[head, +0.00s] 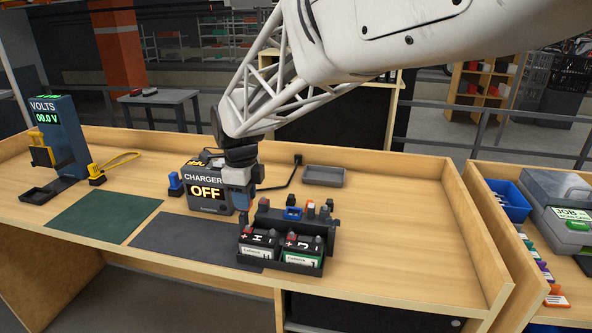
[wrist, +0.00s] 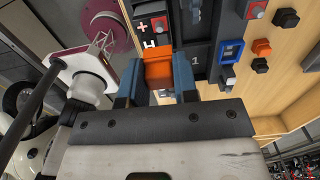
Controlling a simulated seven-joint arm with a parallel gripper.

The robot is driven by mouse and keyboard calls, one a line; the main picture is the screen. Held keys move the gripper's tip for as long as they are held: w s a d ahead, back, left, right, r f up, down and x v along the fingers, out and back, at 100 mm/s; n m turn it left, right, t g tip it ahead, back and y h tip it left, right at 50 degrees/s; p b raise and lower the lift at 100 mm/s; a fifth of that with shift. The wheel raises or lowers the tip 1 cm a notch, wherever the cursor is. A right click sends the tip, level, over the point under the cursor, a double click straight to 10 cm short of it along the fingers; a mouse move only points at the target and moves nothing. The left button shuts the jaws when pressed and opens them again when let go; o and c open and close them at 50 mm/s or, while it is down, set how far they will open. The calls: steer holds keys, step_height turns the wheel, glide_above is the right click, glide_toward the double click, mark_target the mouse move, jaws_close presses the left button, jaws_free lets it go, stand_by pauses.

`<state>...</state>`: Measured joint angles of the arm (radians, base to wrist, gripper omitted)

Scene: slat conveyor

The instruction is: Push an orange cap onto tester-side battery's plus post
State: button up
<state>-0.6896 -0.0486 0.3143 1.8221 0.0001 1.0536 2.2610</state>
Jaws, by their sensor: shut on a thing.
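My gripper (wrist: 158,80) is shut on an orange cap (wrist: 158,70), held between its two blue fingers in the wrist view. In the head view my gripper (head: 240,203) hangs just behind and left of the black battery rack (head: 290,268); the cap cannot be made out there. Two dark batteries stand side by side in the rack. The left, tester-side battery (head: 258,245) carries a plus sign and an H; its red plus post (wrist: 160,23) shows beyond the held cap in the wrist view, apart from it. The right battery (head: 302,250) stands beside it.
The charger (head: 207,187) reads OFF behind my gripper. The volt tester (head: 60,135) stands far left. Green and grey mats are clear; a grey tray (head: 323,176) lies behind.

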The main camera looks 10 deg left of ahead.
steer(key=shift+f, duration=0.15)
stand_by(0.3)
steer(key=shift+f, duration=2.2)
steer(key=shift+f, duration=1.1)
steer(key=o, duration=1)
steer(key=shift+c, duration=0.2)
steer(key=shift+r, duration=3.9)
